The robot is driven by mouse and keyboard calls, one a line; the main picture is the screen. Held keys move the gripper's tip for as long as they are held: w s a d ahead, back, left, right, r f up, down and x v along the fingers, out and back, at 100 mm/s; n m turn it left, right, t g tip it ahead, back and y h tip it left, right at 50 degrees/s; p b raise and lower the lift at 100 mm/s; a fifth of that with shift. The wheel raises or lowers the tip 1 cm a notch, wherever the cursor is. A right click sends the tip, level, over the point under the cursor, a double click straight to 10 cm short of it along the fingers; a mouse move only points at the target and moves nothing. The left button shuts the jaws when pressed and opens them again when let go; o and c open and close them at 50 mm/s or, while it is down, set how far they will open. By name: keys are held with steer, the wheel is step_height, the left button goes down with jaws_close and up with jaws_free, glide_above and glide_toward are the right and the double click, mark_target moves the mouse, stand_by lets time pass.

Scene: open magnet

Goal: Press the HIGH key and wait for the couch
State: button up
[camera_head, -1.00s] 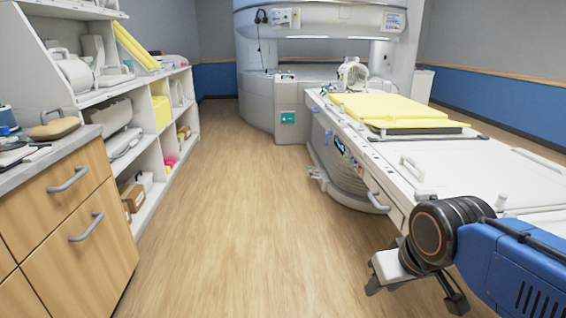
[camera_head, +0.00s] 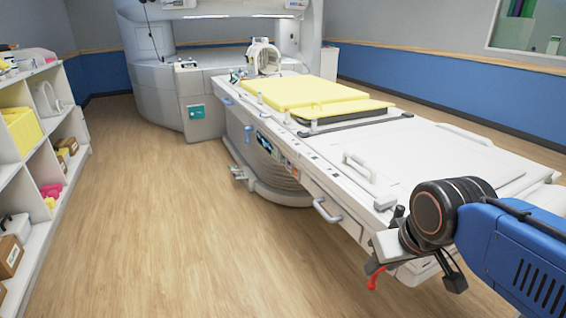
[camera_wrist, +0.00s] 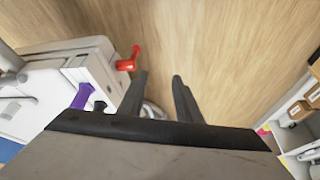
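The couch (camera_head: 425,142) is a long white table running from the scanner toward me on the right of the head view. A side panel with a small dark display (camera_head: 264,142) and coloured keys (camera_head: 284,162) is on its near side. The key labels are too small to read, so I cannot tell which is HIGH. My gripper (camera_head: 412,274) is at the couch's near end, well apart from the panel. In the wrist view my gripper (camera_wrist: 159,78) points at the floor, its two dark fingers apart with nothing between them.
Yellow pads (camera_head: 315,93) and a white ring-shaped coil (camera_head: 263,57) lie on the couch. A red lever (camera_head: 376,277) and a grey handle (camera_head: 326,211) stick out from its side. The scanner (camera_head: 185,85) stands behind. White shelves (camera_head: 48,240) line the left. The wooden floor between is clear.

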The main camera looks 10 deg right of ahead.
jaws_close()
stand_by(1.7)
